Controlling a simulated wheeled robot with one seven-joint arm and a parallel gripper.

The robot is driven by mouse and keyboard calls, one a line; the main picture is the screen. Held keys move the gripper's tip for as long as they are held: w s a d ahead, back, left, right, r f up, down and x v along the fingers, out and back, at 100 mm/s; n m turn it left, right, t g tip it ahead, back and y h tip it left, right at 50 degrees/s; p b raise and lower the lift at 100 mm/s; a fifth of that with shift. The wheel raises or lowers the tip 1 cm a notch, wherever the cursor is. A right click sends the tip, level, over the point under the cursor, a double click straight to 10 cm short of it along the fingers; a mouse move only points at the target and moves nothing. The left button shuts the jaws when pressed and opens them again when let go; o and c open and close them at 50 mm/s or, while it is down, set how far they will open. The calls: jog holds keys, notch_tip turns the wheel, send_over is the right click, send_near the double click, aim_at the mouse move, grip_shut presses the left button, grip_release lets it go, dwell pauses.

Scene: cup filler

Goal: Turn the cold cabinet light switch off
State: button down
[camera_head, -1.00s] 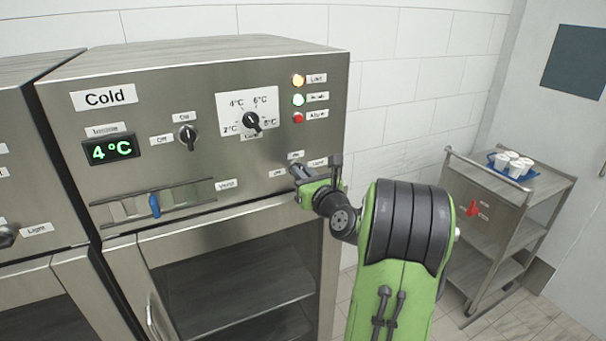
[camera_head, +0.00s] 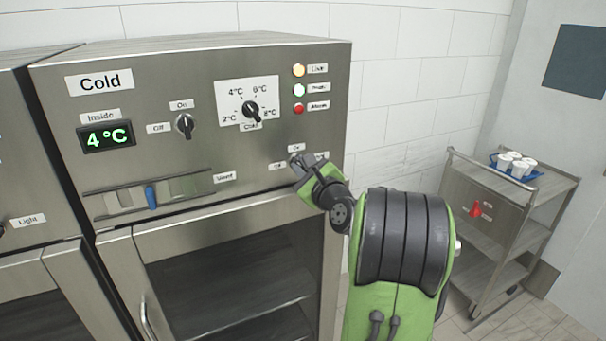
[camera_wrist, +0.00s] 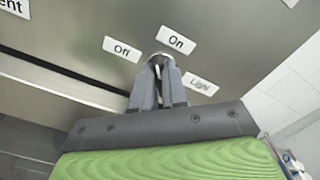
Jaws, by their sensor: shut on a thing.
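The cold cabinet (camera_head: 200,65) has a light switch at the lower right of its panel, with Off, On and Light labels around it. In the wrist view the switch (camera_wrist: 162,58) shows as a round metal base between the Off label (camera_wrist: 122,49), the On label (camera_wrist: 176,40) and the Light label (camera_wrist: 201,83). My gripper (camera_wrist: 158,75) is at the switch with its fingers shut on the knob. The fingers hide most of the knob, so I cannot tell exactly which label it points to. In the head view my gripper (camera_head: 302,165) also covers most of the switch.
Another knob (camera_head: 185,125) with On and Off labels, a temperature dial (camera_head: 251,111) and a blue vent slider (camera_head: 151,197) are on the same panel. A trolley (camera_head: 505,220) with cups on a blue tray stands at the right. Tiled floor lies between.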

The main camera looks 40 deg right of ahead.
jog(key=n+b, duration=0.2)
jog(key=n, duration=0.1)
jog(key=n+b, duration=0.3)
jog(key=n, duration=0.1)
jog(key=n+b, duration=0.3)
jog(key=shift+a+f, duration=0.1)
jog(key=shift+f, duration=0.2)
jog(key=shift+n, duration=0.4)
jog(key=c, duration=1.2)
grip_release()
jog(key=shift+o, duration=0.2)
jog(key=b+v, duration=0.3)
jog(key=v, duration=1.2)
jog(key=shift+s, duration=0.4)
jog(key=shift+a+r, duration=0.1)
jog(key=shift+a, duration=0.05)
